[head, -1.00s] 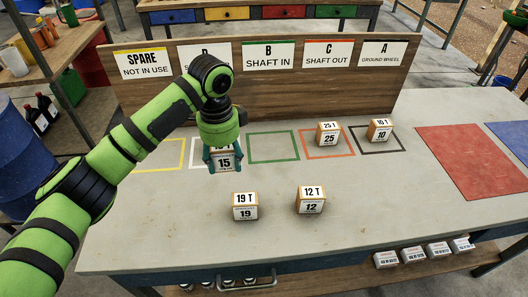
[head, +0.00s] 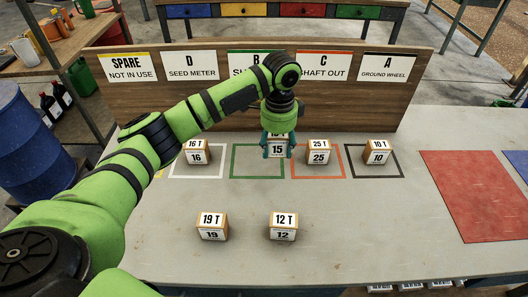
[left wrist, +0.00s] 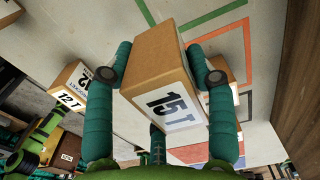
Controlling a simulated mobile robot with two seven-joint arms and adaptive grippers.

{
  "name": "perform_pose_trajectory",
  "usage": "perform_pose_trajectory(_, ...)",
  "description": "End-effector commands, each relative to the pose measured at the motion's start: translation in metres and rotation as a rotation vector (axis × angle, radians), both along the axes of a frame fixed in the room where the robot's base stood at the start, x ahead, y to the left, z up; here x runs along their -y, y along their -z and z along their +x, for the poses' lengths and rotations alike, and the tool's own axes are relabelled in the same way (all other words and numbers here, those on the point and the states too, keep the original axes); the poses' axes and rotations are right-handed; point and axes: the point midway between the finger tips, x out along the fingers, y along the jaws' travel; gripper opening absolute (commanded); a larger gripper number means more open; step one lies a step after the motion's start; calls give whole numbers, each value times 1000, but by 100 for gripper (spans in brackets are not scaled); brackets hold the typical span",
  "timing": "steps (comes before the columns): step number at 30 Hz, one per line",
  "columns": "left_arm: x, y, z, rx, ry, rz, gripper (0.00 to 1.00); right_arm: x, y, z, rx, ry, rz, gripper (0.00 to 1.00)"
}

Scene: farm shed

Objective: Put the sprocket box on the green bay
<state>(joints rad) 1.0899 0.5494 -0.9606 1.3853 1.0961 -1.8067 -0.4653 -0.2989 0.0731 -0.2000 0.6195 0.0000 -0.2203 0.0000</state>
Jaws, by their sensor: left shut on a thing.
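The 15 T sprocket box (head: 277,150), brown with a white label, is held between the teal fingers of my left gripper (head: 278,138). In the left wrist view the box (left wrist: 160,85) sits between both fingers and looks raised off the bench. The green bay (head: 232,161) is an empty green outline below the "B SHAFT IN" sign. In the head view the box overlaps its right side, close to the 25 T box (head: 319,157). How high the box is cannot be told exactly. My right gripper is not in view.
The 16 T box (head: 197,157) is in the white bay, the 25 T box in the orange bay and the 10 T box (head: 377,157) in the black bay. The 19 T box (head: 212,233) and 12 T box (head: 284,232) stand in front. A sign board (head: 210,105) rises behind the bays.

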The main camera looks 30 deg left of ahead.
Motion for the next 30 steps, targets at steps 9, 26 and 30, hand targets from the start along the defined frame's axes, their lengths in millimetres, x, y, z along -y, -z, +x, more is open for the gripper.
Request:
perform_pose_trajectory(9,-61,36,16,0,-1,-1,18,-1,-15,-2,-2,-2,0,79)
perform_pose_trajectory(26,-69,83,18,2,4,0,18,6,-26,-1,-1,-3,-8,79)
perform_pose_trajectory(30,-69,83,18,2,4,0,18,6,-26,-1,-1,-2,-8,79)
